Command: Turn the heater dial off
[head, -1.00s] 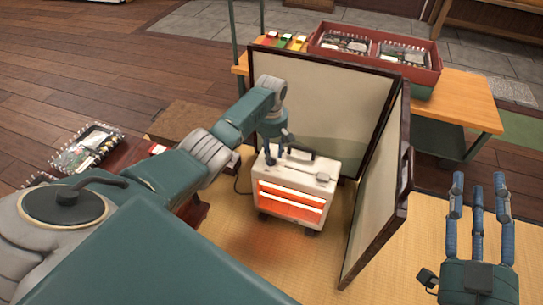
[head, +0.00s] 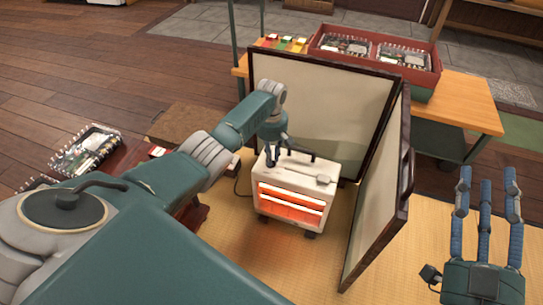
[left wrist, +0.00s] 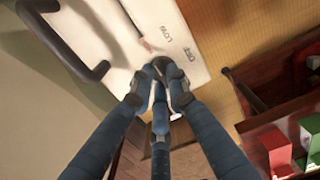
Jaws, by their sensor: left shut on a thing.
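The white heater (head: 262,172) stands on the tatami with its front bars glowing orange. Its top also shows in the left wrist view (left wrist: 196,18), with the printed words LOW and OFF. My left gripper (head: 272,160) reaches down onto the left end of the heater's top. In the left wrist view its fingertips (left wrist: 160,80) are closed together around the dark dial (left wrist: 160,62), beside the OFF mark. The fingers hide most of the dial, so its exact setting is unclear. My right gripper (head: 485,190) is empty with its fingers spread, far right of the heater.
A folding screen (head: 330,105) stands close behind and right of the heater. A dark handle (left wrist: 85,55) rises from the heater's top beside my fingers. A wooden table (head: 465,105) with a red crate (head: 425,77) is behind the screen. Tatami is clear in front.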

